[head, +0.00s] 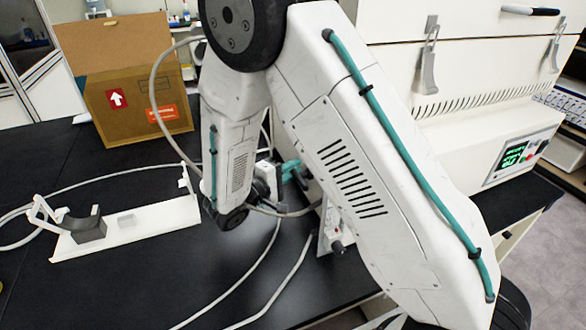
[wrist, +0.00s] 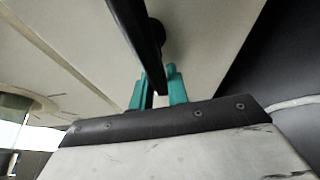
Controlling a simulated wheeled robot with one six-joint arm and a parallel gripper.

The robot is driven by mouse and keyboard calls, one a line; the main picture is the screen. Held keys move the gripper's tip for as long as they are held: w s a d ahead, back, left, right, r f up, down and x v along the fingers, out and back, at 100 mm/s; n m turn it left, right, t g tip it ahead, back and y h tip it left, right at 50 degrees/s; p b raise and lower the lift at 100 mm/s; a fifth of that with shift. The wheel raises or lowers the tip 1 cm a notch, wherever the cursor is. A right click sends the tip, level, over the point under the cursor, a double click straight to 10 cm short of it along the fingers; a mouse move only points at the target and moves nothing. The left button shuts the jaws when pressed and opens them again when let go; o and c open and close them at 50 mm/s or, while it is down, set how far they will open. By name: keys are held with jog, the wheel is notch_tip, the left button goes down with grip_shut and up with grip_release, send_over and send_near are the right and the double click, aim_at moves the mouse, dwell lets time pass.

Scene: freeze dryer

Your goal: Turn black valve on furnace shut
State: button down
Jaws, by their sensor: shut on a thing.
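The white furnace (head: 455,125) stands at the right in the head view, with a green-lit control panel (head: 517,153) on its front. My gripper (head: 290,172) has teal fingers near the furnace's left side, partly hidden by my arm. In the wrist view my gripper (wrist: 159,92) is shut on the black valve (wrist: 139,38), whose long dark bar runs from the top edge down between the teal fingers. A round dark part (wrist: 156,33) shows beside the bar, against the pale furnace surface (wrist: 205,40).
A cardboard box (head: 135,110) stands at the back left of the black table (head: 110,295). A white stand (head: 140,225) with a dark holder lies at the left. Pale hoses (head: 255,290) cross the table. A small white unit (head: 333,235) sits below the furnace, near my arm.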

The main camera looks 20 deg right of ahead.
jog(key=n, duration=0.1)
jog(key=f+n+y, duration=0.1)
jog(key=n, duration=0.1)
jog(key=shift+s+f+g, duration=0.1)
jog(key=shift+s+g, duration=0.05)
jog(key=shift+g, duration=0.25)
jog(key=n+g, duration=0.1)
jog(key=n, duration=0.1)
jog(key=s+f+n+y, duration=0.1)
jog(key=shift+f+n+g, duration=0.1)
jog(key=shift+n+g, duration=0.3)
jog(key=n+g, duration=0.1)
jog(key=s+n+g, duration=0.1)
jog(key=n, duration=0.1)
jog(key=shift+f+y, duration=0.35)
jog(key=shift+y, duration=0.05)
jog(key=shift+s+f+n+g, duration=0.1)
jog(key=shift+s+n+g, duration=0.25)
jog(key=shift+n+g, duration=0.25)
jog(key=shift+s+n+g, duration=0.3)
jog(key=shift+n+g, duration=0.1)
jog(key=shift+n, duration=0.4)
jog(key=c, duration=1.4)
grip_release()
jog(key=shift+o, duration=0.2)
